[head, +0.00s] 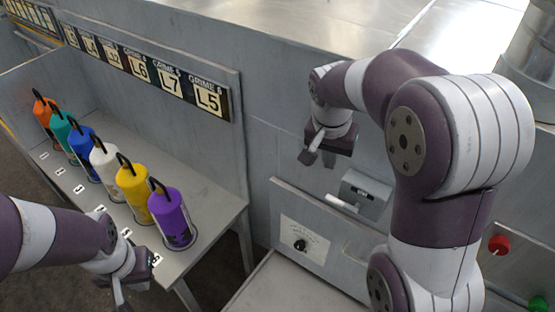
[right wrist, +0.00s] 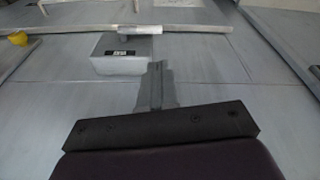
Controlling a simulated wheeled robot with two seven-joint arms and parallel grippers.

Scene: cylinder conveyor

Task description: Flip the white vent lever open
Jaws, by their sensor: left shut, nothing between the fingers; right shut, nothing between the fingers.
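The white vent lever (head: 343,203) is a short pale bar at the lower front of a small grey box (head: 366,194) on the grey machine panel. In the right wrist view the box (right wrist: 122,62) has a dark label, and the pale lever (right wrist: 140,29) lies along its far edge. My right gripper (head: 309,157) is shut and empty, up and to the left of the lever in the head view and apart from it. Its closed fingers (right wrist: 155,82) point toward the box in the wrist view. My left gripper (head: 121,298) is shut and empty beside the cylinder shelf.
Several coloured cylinders with black handles, such as the purple one (head: 173,217), stand on a grey shelf (head: 215,207) at left. A dial plate (head: 304,240) is below the lever. A red button (head: 498,244) and a green button (head: 538,304) are at right.

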